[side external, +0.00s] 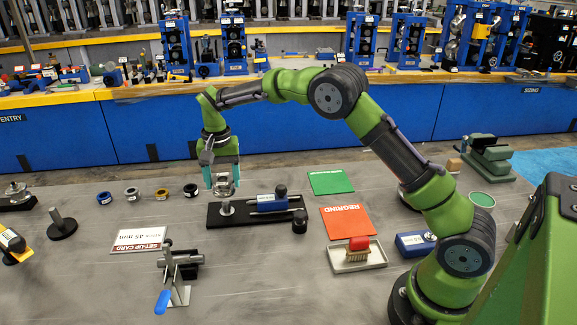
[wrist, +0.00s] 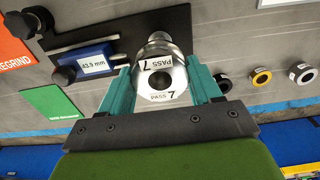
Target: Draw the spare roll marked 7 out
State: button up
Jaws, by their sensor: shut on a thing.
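The roll marked 7 (wrist: 160,84) is a shiny metal ring with a dark bore and white labels reading PASS 7 on its face and side. My gripper (side external: 222,178) has its teal fingers on either side of it and is shut on it. The roll also shows between the fingers in the side external view (side external: 223,187). Just below it there is a short metal post (side external: 226,208) on a black plate (side external: 243,217). I cannot tell whether the roll is fully clear of the post.
A blue block labelled 43.9 mm (wrist: 88,63) and black knobs are on the plate. Several small rings (side external: 161,193) lie behind left. Red REGRIND (side external: 346,221) and green (side external: 331,181) cards and a tray (side external: 343,268) lie to the right.

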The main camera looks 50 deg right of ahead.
jog(key=shift+r, duration=2.15)
jog(key=shift+d, duration=0.1)
